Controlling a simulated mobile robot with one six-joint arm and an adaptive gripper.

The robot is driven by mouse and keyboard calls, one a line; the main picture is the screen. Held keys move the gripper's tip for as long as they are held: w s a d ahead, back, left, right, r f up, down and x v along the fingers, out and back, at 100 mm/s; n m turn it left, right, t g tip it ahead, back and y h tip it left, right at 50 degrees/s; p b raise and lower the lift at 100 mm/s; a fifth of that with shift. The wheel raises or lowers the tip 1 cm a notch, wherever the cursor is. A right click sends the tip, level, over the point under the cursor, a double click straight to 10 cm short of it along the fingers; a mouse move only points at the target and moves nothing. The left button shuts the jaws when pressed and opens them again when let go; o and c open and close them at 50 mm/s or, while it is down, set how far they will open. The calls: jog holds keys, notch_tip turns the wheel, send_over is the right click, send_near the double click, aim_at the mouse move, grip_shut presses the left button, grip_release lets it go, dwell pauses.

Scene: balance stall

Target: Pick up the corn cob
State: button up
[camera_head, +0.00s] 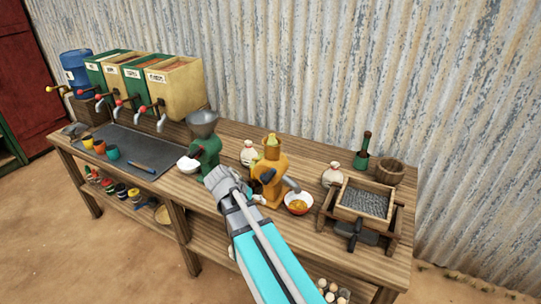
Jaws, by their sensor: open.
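A yellow-green piece that looks like the corn cob (272,147) stands upright in the top of an orange hand-cranked machine (272,178) at the middle of the table. Its lower end is hidden inside the machine. My gripper (213,174) is left of the machine and lower in the picture, close to the green grinder. It is open, and I see nothing held in it. The fingers are small and partly hidden by the wrist.
A green grinder (206,155) with a grey hopper and a white bowl (188,164) stand beside my gripper. A bowl of yellow kernels (298,207) sits right of the orange machine. White sacks (249,153), a gravel-filled wooden box (364,199) and a green bottle (362,155) stand nearby.

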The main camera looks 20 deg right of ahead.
jog(key=w+d+r+m+t+h+b, duration=0.1)
jog(key=w+d+r+m+t+h, duration=0.15)
jog(key=w+r+m+h, duration=0.4)
jog(key=m+t+h+b, duration=0.1)
jog(key=m+t+h, duration=0.1)
jog(key=h, duration=0.2)
send_near(272, 134)
jog(key=v, duration=0.3)
jog(key=shift+w+a+f+g, duration=0.15)
jog(key=shift+w+a+g, duration=0.15)
jog(key=shift+a, duration=0.2)
jog(key=x, duration=0.8)
jog(key=shift+d, duration=0.3)
jog(key=shift+d+f, duration=0.1)
jog(key=shift+s+x, duration=0.2)
jog(key=shift+x, duration=2.35)
jog(key=shift+f, duration=0.1)
